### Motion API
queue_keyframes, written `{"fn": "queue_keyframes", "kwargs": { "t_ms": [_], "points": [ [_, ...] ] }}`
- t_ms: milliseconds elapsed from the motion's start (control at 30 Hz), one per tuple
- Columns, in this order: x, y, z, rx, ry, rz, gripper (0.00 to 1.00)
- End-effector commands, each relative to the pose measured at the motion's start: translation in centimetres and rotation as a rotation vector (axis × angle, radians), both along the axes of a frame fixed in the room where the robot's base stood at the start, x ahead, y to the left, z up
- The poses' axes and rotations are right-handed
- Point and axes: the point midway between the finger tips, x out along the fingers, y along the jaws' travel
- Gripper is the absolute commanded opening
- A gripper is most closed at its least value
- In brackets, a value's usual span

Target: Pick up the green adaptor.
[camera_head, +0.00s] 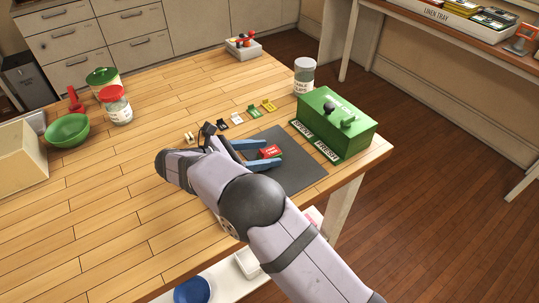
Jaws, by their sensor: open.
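A small green piece (253,111), which looks like the green adaptor, lies on the wooden table behind the dark mat. It is in a row of similar small pieces, between a white one (237,119) and a yellow one (268,105). My gripper (268,151) is over the dark mat (297,170), nearer the camera than the green piece and apart from it. Its two blue fingers are open, one on either side of a small red labelled block (270,152) in this view. I cannot tell whether they touch the block. My arm hides part of the mat.
A green box (345,125) with a dark knob stands right of the mat, near the table's right edge. A lidded jar (304,77) stands behind it. A green bowl (68,130) and a red-lidded jar (116,106) are at left. The middle of the table is clear.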

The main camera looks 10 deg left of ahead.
Motion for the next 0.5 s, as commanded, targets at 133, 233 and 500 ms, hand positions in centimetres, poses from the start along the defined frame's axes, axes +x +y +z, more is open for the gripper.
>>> {"fn": "queue_keyframes", "kwargs": {
  "t_ms": [133, 233, 500],
  "points": [
    [0.23, -0.28, -0.18, 0.0, 0.0, 0.0, 0.53],
    [0.21, -0.27, -0.2, 0.0, 0.0, 0.0, 0.53],
    [0.21, -0.26, -0.19, 0.0, 0.0, 0.0, 0.07]
  ]
}}
